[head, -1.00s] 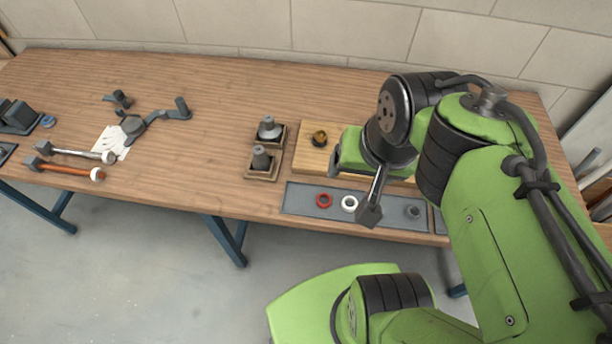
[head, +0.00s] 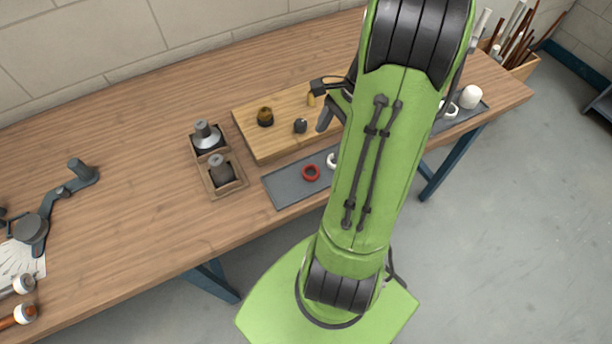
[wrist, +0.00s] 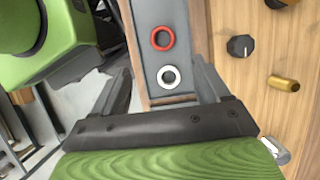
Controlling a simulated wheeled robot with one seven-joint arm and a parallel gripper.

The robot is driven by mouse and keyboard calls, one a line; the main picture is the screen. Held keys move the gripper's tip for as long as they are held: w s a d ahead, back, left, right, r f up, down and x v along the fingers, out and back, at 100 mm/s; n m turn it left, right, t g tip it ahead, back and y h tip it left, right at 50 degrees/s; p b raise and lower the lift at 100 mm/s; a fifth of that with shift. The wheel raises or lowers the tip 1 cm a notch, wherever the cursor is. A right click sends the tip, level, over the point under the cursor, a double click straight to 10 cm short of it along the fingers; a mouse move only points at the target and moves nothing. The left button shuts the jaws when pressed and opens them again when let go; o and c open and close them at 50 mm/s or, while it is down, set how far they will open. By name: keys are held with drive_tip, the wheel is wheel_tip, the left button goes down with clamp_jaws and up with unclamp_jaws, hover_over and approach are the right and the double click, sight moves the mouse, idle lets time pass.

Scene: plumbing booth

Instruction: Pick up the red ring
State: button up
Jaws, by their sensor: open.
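The red ring (head: 304,174) lies flat on a grey tray (head: 283,190) at the front of the wooden bench. It also shows in the wrist view (wrist: 162,49) at top centre. A white ring (head: 331,161) lies beside it on the tray, partly hidden by my arm in the head view and in full in the wrist view (wrist: 160,77). My gripper (head: 322,104) is over the wooden board, behind the tray. In the wrist view my open gripper (wrist: 161,70) has nothing between its fingers. Both rings appear beyond or between them, not touched.
The wooden board (head: 262,147) holds a dark-and-brass fitting (head: 265,117), a black knob (head: 300,125) and a brass piece (wrist: 283,84). Two small wooden holders (head: 228,187) with grey fittings stand left of it.

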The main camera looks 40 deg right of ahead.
sight(313, 174)
drive_tip(key=b+x, duration=0.2)
drive_tip(key=x, duration=0.3)
drive_tip(key=b+x, duration=0.2)
drive_tip(key=x, duration=0.4)
drive_tip(key=shift+w+f, duration=0.2)
drive_tip(key=shift+w, duration=0.05)
